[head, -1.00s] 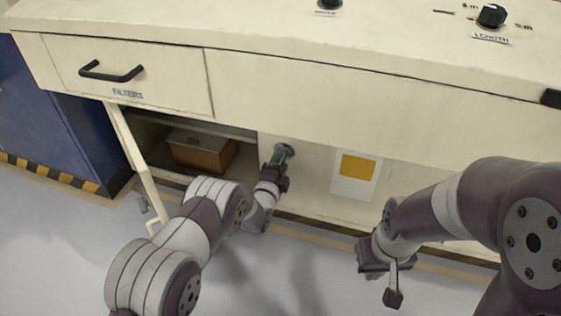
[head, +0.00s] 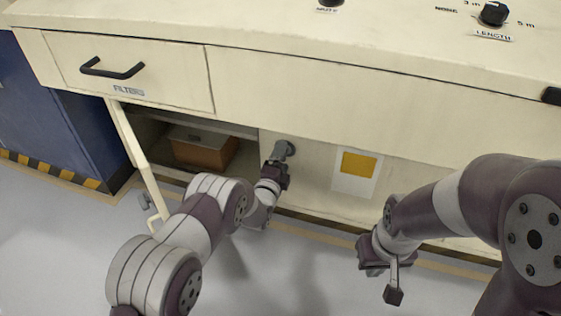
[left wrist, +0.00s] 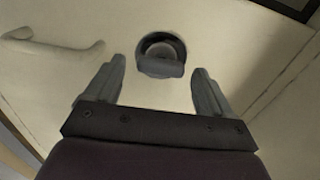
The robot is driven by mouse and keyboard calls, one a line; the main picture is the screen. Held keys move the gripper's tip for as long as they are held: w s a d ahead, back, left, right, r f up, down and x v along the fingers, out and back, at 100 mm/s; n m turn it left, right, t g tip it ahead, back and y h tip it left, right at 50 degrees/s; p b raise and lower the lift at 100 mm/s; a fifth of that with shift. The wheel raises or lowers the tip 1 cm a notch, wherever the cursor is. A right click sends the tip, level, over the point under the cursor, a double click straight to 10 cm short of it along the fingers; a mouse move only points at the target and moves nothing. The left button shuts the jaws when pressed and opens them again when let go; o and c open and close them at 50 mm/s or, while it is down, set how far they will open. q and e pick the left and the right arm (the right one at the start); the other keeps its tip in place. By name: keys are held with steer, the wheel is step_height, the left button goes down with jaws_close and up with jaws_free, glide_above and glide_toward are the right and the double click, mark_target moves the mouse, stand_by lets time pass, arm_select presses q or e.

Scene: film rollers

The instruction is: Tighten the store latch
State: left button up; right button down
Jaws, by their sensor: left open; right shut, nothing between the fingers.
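The latch (left wrist: 162,55) shows in the left wrist view as a grey knob with a round dark ring on the cream panel. My left gripper (left wrist: 160,88) is open, with one finger to each side of the knob in that picture and nothing held. In the head view my left gripper (head: 283,152) is at the panel just right of the open store compartment, and it largely hides the latch there. I cannot tell whether the fingers touch it. My right gripper (head: 368,260) hangs in front of the cabinet, shut and empty; its fingertips are hard to make out.
The store compartment (head: 168,132) is open and holds a brown box (head: 203,150). Its door (head: 138,160) stands swung out at the left. The FILTERS drawer (head: 150,75) is shut above. A yellow label (head: 358,164) is on the panel. A pale handle (left wrist: 55,50) is beside the latch.

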arm_select(q)
steer(key=p+v, duration=0.6)
steer(key=v, duration=0.6)
steer(key=shift+s+p, duration=0.3)
steer(key=shift+s, duration=0.05)
steer(key=shift+a, duration=0.1)
